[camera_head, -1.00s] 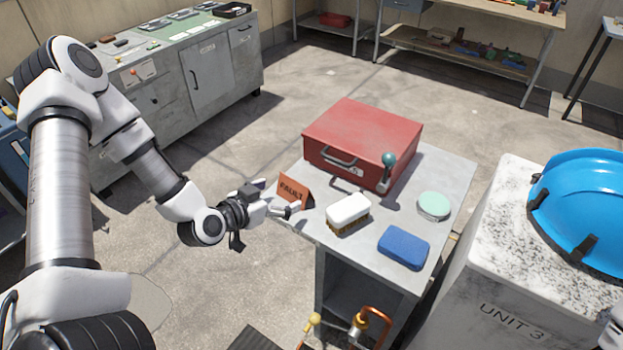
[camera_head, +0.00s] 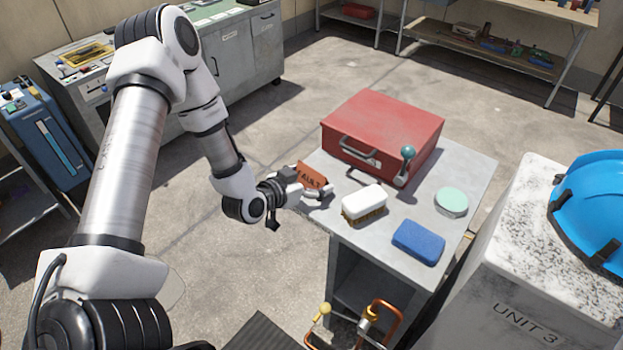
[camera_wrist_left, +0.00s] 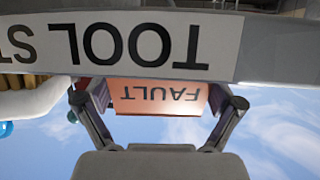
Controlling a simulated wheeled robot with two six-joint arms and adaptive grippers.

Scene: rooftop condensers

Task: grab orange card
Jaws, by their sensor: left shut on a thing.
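The orange card (camera_head: 311,177), marked FAULT, stands at the left corner of the grey stand (camera_head: 475,165). My left gripper (camera_head: 318,192) is at that corner, shut on the card. In the left wrist view the card (camera_wrist_left: 160,97) shows upside down between the two fingers (camera_wrist_left: 158,110). Part of the card is hidden behind the fingers in the head view. I cannot tell whether its lower edge still touches the stand. My right gripper is not in view.
Close to the card are a white-backed brush (camera_head: 364,200) and a red toolbox (camera_head: 385,130). A blue sponge (camera_head: 418,241), a green round disc (camera_head: 452,201) and a teal-knobbed lever (camera_head: 407,160) share the top. A white unit (camera_head: 520,270) with a blue helmet (camera_head: 590,205) stands right.

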